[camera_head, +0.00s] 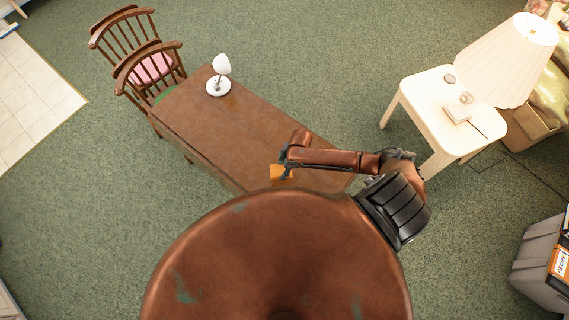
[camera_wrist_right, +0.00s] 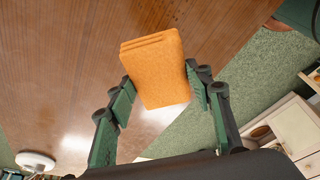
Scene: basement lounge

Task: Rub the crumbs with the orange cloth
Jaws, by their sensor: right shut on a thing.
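The orange cloth (camera_wrist_right: 155,70) is a small folded stack. In the right wrist view it sits between the two fingers of my right gripper (camera_wrist_right: 158,90), which is shut on it. In the head view the cloth (camera_head: 280,172) shows at the near part of the brown wooden table (camera_head: 225,120), with my right gripper (camera_head: 284,166) at it. I cannot tell whether the cloth touches the tabletop. I cannot make out any crumbs in either view. My left gripper is not in view.
A small white lamp (camera_head: 219,75) stands at the table's far end. Wooden chairs (camera_head: 140,55) are at the far left. A cream side table (camera_head: 430,95) with a large lamp (camera_head: 505,60) stands at the right. A grey bin (camera_head: 540,265) is at the lower right.

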